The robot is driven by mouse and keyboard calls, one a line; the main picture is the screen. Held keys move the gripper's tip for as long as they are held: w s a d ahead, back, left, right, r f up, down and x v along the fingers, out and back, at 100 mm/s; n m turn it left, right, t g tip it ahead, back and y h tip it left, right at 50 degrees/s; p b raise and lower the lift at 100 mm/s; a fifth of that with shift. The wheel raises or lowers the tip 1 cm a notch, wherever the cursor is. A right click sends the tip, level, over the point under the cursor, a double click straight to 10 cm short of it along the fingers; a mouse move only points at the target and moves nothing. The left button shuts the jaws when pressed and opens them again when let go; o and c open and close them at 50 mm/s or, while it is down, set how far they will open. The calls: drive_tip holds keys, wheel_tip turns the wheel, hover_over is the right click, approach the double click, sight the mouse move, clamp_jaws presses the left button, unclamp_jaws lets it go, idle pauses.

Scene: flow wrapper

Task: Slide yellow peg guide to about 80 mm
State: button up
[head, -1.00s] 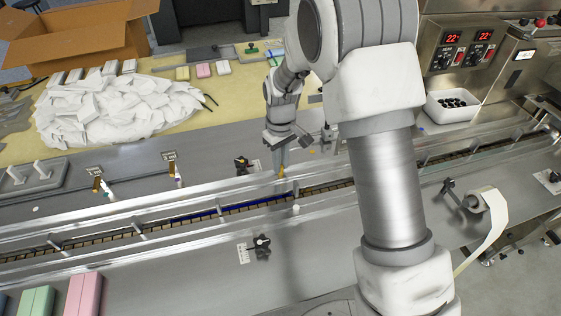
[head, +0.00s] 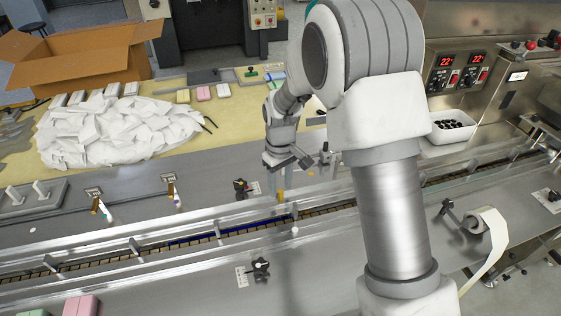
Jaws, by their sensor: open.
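A small yellow peg (head: 281,196) stands at the far rail of the conveyor, close beneath my gripper. It is small and partly hidden, so I cannot tell its setting. My gripper (head: 279,180) points down with its fingers apart, over or just behind the peg. I cannot tell whether the fingers straddle or touch it. A black knob (head: 240,187) with a small white scale (head: 255,187) is left of the gripper; another black knob (head: 261,266) with a scale (head: 241,277) is on the near side. Their markings are too small to read.
The conveyor channel (head: 150,243) runs across the view between metal rails. Two brass-coloured pegs with label plates (head: 93,191) stand further left. White wrapped pieces (head: 120,130) lie behind, beside a cardboard box (head: 75,55). A paper roll (head: 487,223) is at right. My arm hides part of the conveyor.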

wheel_tip(320, 180, up, 16)
drive_tip(key=p, duration=0.1)
drive_tip(key=shift+r, duration=0.25)
